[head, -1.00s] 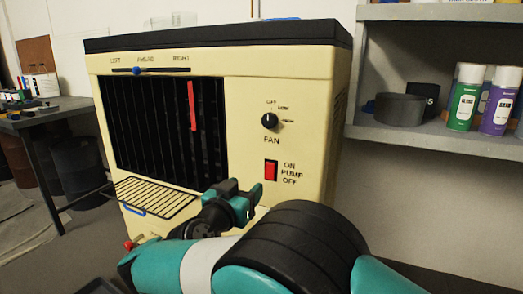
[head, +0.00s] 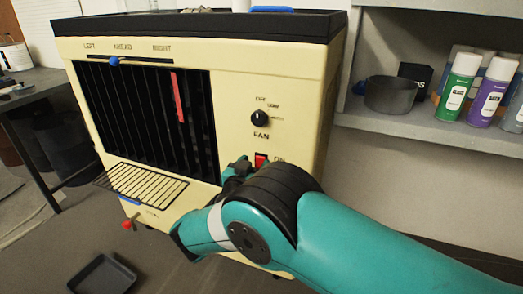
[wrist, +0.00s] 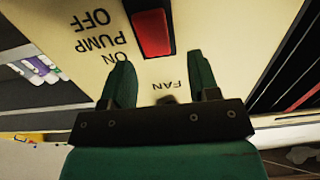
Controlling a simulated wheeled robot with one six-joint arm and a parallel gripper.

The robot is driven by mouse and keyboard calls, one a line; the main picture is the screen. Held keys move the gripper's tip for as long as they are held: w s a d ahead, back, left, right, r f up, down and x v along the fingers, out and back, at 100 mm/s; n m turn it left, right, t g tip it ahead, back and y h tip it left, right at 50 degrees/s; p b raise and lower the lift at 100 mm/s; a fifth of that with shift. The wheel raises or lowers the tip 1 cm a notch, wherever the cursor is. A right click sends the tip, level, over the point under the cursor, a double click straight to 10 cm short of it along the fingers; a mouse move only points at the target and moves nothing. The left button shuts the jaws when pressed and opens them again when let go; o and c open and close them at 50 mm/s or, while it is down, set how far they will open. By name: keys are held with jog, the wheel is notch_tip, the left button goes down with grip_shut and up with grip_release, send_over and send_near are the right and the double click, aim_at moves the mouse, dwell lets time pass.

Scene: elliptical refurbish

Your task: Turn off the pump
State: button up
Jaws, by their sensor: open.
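The cream cooler unit (head: 285,75) stands in front of me. Its red pump rocker switch (head: 261,159) sits on the front panel below the fan knob (head: 260,118). My arm covers the lower part of the switch and most of its label in the head view. In the wrist view, which is upside down, the whole red switch (wrist: 152,33) shows in its black frame beside the ON PUMP OFF lettering. My gripper (head: 238,168) is close to the panel, just left of the switch. Its fingers (wrist: 162,75) are apart with nothing between them. I cannot tell contact or the switch position.
A wire rack (head: 142,184) juts out below the louvres. A red tap (head: 128,225) sticks out lower down. A black tray (head: 102,274) lies on the floor. Shelves with spray cans (head: 459,78) stand at the right, a dark table (head: 35,88) at the left.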

jog(key=shift+w+d, duration=0.1)
jog(key=shift+w, duration=0.6)
jog(key=shift+w+d, duration=0.2)
